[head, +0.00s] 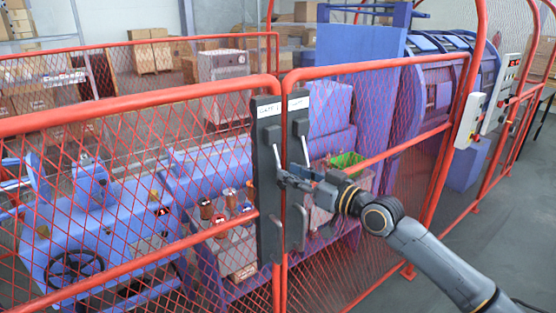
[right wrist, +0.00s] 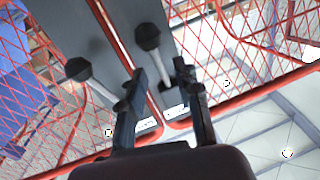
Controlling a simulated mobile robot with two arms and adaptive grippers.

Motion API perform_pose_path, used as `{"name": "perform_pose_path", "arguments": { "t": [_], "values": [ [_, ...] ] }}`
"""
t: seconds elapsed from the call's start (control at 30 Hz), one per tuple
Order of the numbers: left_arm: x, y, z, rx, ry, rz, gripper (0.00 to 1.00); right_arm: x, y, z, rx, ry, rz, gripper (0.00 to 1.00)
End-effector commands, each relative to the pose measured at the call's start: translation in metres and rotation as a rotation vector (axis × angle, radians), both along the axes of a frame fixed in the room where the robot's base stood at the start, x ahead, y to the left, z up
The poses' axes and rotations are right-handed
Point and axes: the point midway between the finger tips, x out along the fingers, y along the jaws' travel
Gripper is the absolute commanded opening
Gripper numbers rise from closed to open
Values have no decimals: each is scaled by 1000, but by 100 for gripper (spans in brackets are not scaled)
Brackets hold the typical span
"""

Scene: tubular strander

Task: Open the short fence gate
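Two red mesh fence panels meet in the head view, the left panel (head: 130,100) and the right panel (head: 375,72), with no gap showing. The right panel looks shorter. A dark latch plate with a white label stands on each meeting edge: left plate (head: 267,200), right plate (head: 299,105). Each has a lever: left lever (head: 278,153), right lever (head: 305,150). My right gripper (head: 281,178) is at the left lever's lower end. In the right wrist view its fingers (right wrist: 160,72) are apart, with one ball-ended lever (right wrist: 148,38) between them; contact is unclear. My left gripper is out of view.
A blue machine (head: 110,225) with a handwheel stands behind the left panel. A large blue drum machine (head: 430,80) is behind the right panel. Control boxes (head: 470,120) hang on the fence at right. Grey floor (head: 460,215) is clear at right.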

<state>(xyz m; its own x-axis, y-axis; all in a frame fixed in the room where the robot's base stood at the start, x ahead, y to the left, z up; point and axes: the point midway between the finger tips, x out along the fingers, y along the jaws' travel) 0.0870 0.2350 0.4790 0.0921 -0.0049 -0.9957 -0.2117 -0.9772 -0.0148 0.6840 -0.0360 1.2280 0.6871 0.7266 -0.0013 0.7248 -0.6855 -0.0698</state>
Motion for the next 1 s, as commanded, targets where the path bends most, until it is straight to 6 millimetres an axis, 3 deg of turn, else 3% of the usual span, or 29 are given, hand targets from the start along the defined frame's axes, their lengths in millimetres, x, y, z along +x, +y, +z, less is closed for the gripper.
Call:
{"name": "perform_pose_path", "arguments": {
  "t": [0.3, 0.67, 0.7, 0.87, 1.0],
  "values": [
    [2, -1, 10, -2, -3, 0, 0, 32, 33, 0, 1, 0, 0, 33],
    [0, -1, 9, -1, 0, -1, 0, 36, 38, 0, 1, -1, -1, 33],
    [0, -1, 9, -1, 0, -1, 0, 36, 38, 0, 1, -1, -1, 31],
    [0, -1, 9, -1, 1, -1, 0, 36, 38, -1, 1, -1, -1, 0],
    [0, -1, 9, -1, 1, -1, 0, 36, 37, -1, 1, -1, -1, 0]
  ]
}}
